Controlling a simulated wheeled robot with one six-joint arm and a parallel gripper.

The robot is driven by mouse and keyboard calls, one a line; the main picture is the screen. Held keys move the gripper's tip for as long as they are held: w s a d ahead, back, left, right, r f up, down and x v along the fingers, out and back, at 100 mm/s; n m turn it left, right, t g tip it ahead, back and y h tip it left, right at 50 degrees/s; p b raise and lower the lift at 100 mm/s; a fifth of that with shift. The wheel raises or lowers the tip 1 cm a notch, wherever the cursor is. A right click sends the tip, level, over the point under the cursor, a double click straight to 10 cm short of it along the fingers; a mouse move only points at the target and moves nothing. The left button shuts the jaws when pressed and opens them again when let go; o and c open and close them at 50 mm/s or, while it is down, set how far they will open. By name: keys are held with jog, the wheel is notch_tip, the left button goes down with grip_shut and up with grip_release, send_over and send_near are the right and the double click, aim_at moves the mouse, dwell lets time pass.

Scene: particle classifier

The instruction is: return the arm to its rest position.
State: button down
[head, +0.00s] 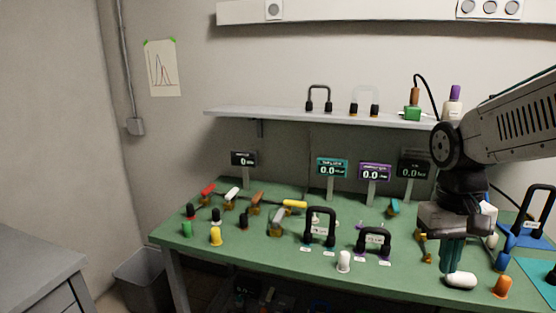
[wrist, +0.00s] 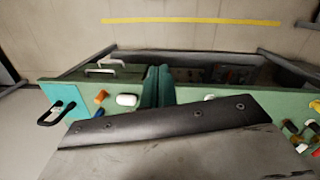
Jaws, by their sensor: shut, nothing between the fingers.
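My gripper (head: 453,254) hangs down from my arm at the right of the head view, over the right part of the green table (head: 275,259). Its teal fingers are shut together with nothing between them. In the wrist view the shut fingers (wrist: 158,86) point toward the table's front edge. A white rounded piece (head: 460,281) lies just below the fingertips in the head view; it also shows left of the fingers in the wrist view (wrist: 127,100). I cannot tell the exact height between them.
Black-handled frames (head: 320,226) and several coloured pegs stand on the table. An orange piece (head: 502,286) and a blue tray (head: 527,232) are at the right. Small displays (head: 332,168) stand along the back, below a wall shelf (head: 290,112). A grey bin (head: 147,277) stands left on the floor.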

jog(key=s+a+r+t, duration=0.1)
jog(key=s, duration=0.6)
jog(key=s+a+r+t, duration=0.1)
jog(key=s+a, duration=0.1)
jog(key=s, duration=0.4)
jog(key=shift+s+a+n+y, duration=0.3)
jog(key=shift+s+n+y, duration=0.1)
